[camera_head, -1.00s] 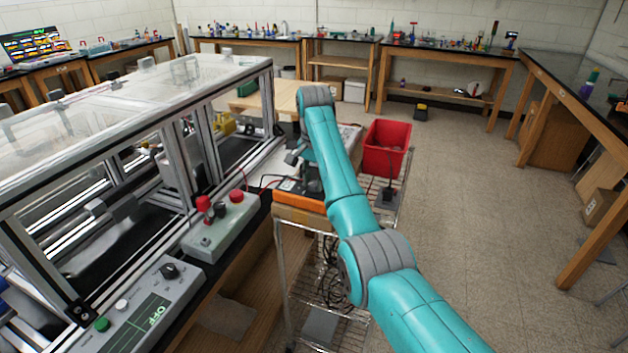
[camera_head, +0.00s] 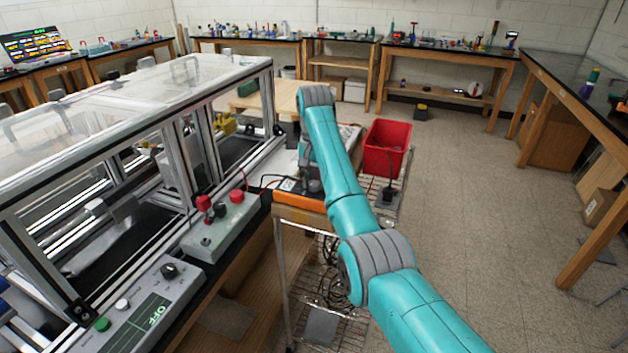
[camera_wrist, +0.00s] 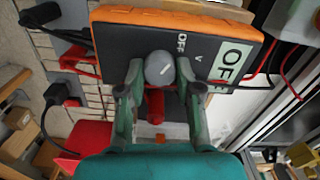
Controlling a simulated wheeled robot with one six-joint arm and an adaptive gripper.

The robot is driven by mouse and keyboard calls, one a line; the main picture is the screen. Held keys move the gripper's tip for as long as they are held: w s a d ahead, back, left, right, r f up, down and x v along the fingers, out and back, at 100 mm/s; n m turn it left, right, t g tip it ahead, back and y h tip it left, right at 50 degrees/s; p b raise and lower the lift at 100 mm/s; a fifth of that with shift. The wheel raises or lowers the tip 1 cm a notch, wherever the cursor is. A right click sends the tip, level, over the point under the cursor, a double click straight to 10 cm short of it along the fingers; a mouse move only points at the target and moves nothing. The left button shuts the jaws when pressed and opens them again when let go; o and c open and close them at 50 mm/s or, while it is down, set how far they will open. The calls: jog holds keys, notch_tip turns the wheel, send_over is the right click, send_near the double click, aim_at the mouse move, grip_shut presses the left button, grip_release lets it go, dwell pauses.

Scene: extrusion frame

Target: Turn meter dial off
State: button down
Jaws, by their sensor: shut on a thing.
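The meter (camera_wrist: 215,60) is a dark box with an orange rim. It shows in the head view as an orange-edged box (camera_head: 298,202) on top of the wire cart. Its round grey dial (camera_wrist: 160,69) carries a white pointer mark, and "OFF" is printed beside it. A larger "OFF" shows on its pale display. My gripper (camera_wrist: 158,78) is shut on the dial, one finger on each side of it. In the head view my arm hides much of the gripper and the meter's face.
The extrusion frame (camera_head: 205,140) and a grey control box with red knobs (camera_head: 222,222) are to the left. Red and black leads run beside the meter. Open floor (camera_head: 470,200) lies to the right.

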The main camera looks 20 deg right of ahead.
jog(key=c, duration=0.8)
grip_release()
jog(key=shift+o, duration=0.2)
